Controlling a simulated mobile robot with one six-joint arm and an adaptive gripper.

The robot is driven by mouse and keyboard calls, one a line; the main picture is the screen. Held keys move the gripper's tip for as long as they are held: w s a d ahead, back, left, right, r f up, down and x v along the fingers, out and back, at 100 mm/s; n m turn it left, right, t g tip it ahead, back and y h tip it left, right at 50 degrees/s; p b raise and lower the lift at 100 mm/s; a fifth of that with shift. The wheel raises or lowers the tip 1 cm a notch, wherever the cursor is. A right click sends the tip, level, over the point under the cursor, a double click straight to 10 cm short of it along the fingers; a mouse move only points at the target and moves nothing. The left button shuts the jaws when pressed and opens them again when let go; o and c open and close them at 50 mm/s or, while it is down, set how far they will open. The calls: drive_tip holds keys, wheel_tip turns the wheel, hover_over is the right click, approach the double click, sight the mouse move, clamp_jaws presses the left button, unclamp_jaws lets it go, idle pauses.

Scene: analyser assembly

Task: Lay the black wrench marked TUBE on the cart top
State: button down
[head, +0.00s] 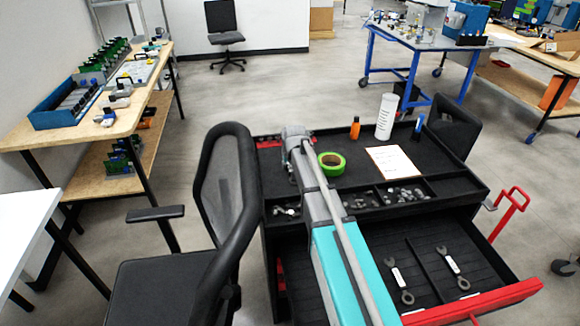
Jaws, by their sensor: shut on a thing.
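The cart top (345,143) is a black tray surface in the middle right of the head view. My arm reaches over its left part, and its far end is over the back left corner. My gripper cannot be made out, so what it holds is hidden. The cart's drawer (376,248) is open at the front. Two dark wrenches with white labels lie apart in it, a left wrench (407,297) and a right wrench (443,251). Their labels are too small to read, so I cannot tell whether either is marked TUBE.
A green tape roll (331,171), a paper sheet (392,162), a white cup stack (386,117) and an orange bottle (355,128) stand on the cart top. Small metal parts (403,194) fill its front compartments. A black chair (226,185) is close on the left.

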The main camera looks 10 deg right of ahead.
drive_tip(key=shift+f, duration=0.1)
drive_tip(key=shift+c, duration=2)
unclamp_jaws()
drive_tip(key=p+v, duration=1.1)
drive_tip(key=v, duration=0.1)
drive_tip(key=s+f+g, duration=0.1)
drive_tip(key=s+g, duration=0.3)
drive_tip(key=s, duration=2.1)
drive_tip(key=shift+s+g, duration=0.15)
drive_tip(key=shift+g, duration=0.15)
